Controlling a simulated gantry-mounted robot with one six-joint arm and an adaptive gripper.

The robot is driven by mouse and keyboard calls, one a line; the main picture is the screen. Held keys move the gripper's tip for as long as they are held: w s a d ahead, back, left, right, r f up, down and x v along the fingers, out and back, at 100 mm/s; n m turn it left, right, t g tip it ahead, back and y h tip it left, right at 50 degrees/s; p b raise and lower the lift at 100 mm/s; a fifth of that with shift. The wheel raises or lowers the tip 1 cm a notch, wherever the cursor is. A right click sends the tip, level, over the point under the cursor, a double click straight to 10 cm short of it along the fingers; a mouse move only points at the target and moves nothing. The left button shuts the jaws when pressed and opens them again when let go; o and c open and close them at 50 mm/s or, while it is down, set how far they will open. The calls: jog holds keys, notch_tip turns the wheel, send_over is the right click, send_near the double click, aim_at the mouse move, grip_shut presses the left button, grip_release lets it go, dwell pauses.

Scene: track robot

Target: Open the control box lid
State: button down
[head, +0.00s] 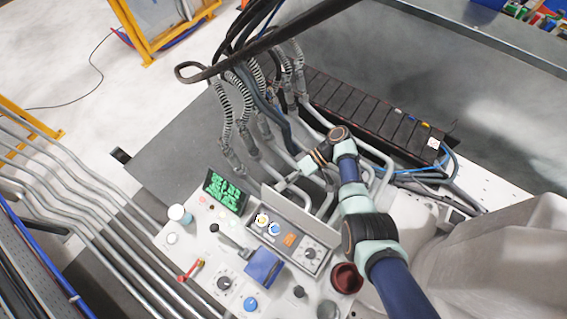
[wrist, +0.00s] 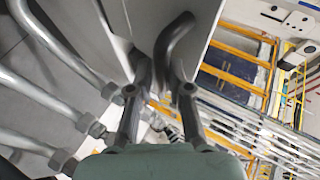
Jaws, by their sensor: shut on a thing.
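The control box (head: 310,264) sits in the panel, with round dials, an orange display and a knob visible inside. Its grey lid (head: 302,214) stands raised along the box's back edge, so the inside is exposed. My gripper (head: 282,187) is behind the lid, close to its upper left part. In the wrist view, my gripper (wrist: 160,65) is shut on a dark curved handle (wrist: 178,36) that projects from the pale lid panel (wrist: 202,12). In the head view the handle is hidden.
The panel around the box holds a green screen (head: 226,191), a red lever (head: 191,269), a blue block (head: 263,266), a blue button (head: 250,304) and a dark red bowl-like part (head: 346,278). Pipes and hoses (head: 240,105) crowd the area behind my gripper.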

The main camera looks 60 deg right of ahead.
jog(key=shift+s+f, duration=0.2)
jog(key=shift+f, duration=0.45)
jog(key=c, duration=1.2)
grip_release()
jog(key=shift+r, duration=0.1)
jog(key=shift+d+r, duration=0.15)
jog(key=shift+r, duration=0.1)
jog(key=v, duration=1.2)
